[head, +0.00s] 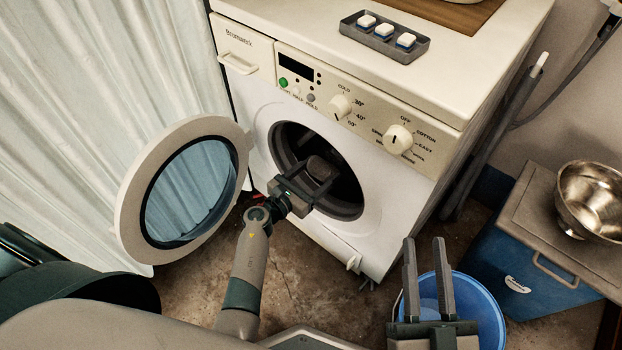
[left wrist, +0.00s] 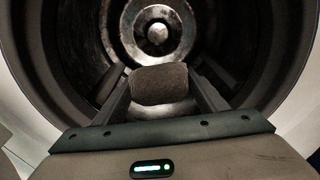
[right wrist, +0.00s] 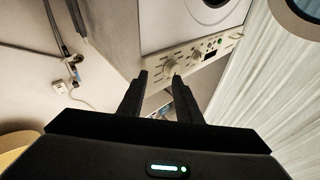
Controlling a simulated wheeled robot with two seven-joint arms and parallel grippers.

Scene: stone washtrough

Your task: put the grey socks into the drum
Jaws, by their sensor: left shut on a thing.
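The grey socks (head: 322,168) show as a small dark grey bundle between the fingers of my left gripper (head: 310,180). In the left wrist view the bundle (left wrist: 160,84) is clamped between both fingers, with the dark drum (left wrist: 85,50) behind it. The gripper is at the drum opening, its fingertips reaching inside the rim. The drum (head: 345,185) belongs to the white washing machine (head: 390,230). Its round door (head: 132,190) stands wide open to the left. My right gripper (head: 428,285) is open and empty, above a blue bucket. How deep the socks are is hard to tell.
The blue bucket (head: 485,310) stands on the floor at front right. A blue box (head: 520,255) with a metal bowl (head: 590,200) is further right. A tray (head: 372,45) with several tablets lies on the machine. A pale curtain (head: 90,100) hangs at left.

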